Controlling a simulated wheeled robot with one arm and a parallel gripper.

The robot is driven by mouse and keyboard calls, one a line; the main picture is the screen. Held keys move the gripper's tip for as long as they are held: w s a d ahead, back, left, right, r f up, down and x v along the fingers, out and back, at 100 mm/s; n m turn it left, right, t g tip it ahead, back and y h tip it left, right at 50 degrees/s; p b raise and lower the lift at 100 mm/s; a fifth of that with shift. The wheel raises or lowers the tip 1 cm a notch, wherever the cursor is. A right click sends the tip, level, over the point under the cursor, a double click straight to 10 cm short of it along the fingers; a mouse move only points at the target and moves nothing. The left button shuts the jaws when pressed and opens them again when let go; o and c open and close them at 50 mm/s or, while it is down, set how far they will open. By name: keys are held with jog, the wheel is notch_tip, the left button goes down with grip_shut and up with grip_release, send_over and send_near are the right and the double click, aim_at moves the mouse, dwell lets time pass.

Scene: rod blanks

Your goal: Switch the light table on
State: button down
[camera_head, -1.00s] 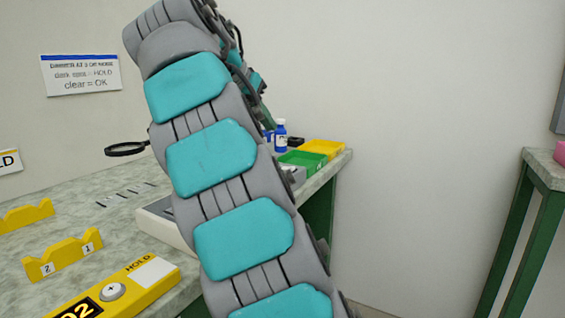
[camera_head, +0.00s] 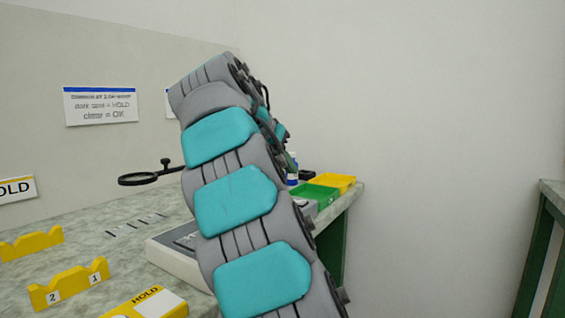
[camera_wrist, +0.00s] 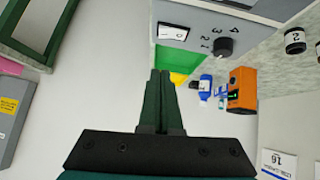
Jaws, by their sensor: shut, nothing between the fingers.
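The light table (camera_head: 172,262) is a low pale box on the bench in the head view, partly hidden behind my arm. In the wrist view its grey front panel (camera_wrist: 195,22) fills the top middle. The panel carries a white rocker switch (camera_wrist: 172,31) in a dark surround and a black knob (camera_wrist: 222,47) beside the numbers 1 to 4. My gripper (camera_wrist: 160,73) is shut and empty, its fingertips just below the switch in the picture. I cannot tell whether they touch the panel.
A green tray (camera_head: 317,198) and a yellow tray (camera_head: 334,183) stand near the bench's right end. A magnifier (camera_head: 138,179) and yellow notched holders (camera_head: 70,283) are on the left. A blue bottle (camera_wrist: 205,83) and an orange device (camera_wrist: 243,90) show in the wrist view.

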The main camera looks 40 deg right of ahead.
aim_at(303, 201)
jog(key=x, duration=0.5)
jog(key=shift+s+a, duration=0.1)
jog(key=shift+s, duration=0.05)
jog(key=shift+s+f, duration=0.2)
jog(key=shift+f, duration=1.55)
jog(key=shift+s+f+b, duration=0.15)
jog(key=shift+f+b, duration=0.4)
jog(key=shift+b, duration=0.3)
jog(key=shift+r, duration=0.15)
jog(key=shift+w+a+r+p, duration=0.15)
jog(key=shift+w+p, duration=0.15)
jog(key=shift+w, duration=0.05)
jog(key=shift+w+a+r+p, duration=0.15)
jog(key=shift+w+p, duration=0.1)
jog(key=shift+w, duration=0.15)
